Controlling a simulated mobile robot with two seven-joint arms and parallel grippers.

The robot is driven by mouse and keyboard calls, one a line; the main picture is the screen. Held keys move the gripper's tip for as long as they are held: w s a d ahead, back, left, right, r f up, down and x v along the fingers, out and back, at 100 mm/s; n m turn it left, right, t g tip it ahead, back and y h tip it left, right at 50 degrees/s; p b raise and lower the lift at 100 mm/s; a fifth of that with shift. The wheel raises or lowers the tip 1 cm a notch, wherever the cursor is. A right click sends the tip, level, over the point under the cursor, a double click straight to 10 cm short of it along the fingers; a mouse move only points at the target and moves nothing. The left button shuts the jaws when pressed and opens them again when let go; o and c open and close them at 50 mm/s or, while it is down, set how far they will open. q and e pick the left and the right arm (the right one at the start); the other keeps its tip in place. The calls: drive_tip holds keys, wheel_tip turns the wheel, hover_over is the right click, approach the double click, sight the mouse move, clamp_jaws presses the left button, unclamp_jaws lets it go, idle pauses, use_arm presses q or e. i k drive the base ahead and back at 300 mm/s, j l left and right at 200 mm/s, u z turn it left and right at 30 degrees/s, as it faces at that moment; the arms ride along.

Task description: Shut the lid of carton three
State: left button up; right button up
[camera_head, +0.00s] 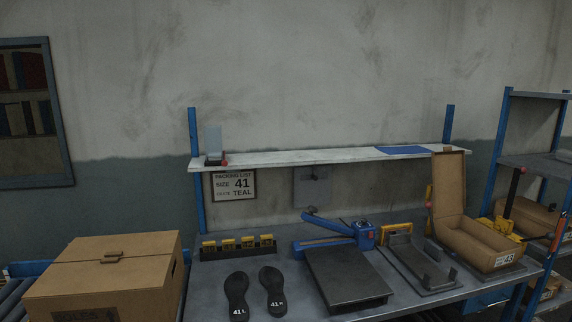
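An open brown carton (480,248) stands at the right end of the grey bench, with a white label reading 43. Its lid (449,194) stands up at the left side of the box, tilted slightly. The inside of the carton looks empty from here. No carton in view is legibly marked as three. Neither of my grippers shows in the head view.
A large closed carton (105,276) stands at the left. Two black soles (237,292) marked 41, a blue-handled press (345,278) and a metal fixture (420,265) lie on the bench (205,285). A white shelf (320,157) spans behind. A rack (535,162) stands at right.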

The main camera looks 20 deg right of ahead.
sight(448, 166)
drive_tip(key=i+l+z, duration=0.15)
drive_tip(key=l, duration=0.2)
drive_tip(key=i+l+z, duration=0.1)
drive_tip(key=l, duration=0.25)
drive_tip(key=i+l+z, duration=0.15)
drive_tip(key=l, duration=0.15)
drive_tip(key=i+l+z, duration=0.1)
drive_tip(key=l, duration=0.2)
drive_tip(key=i, duration=0.05)
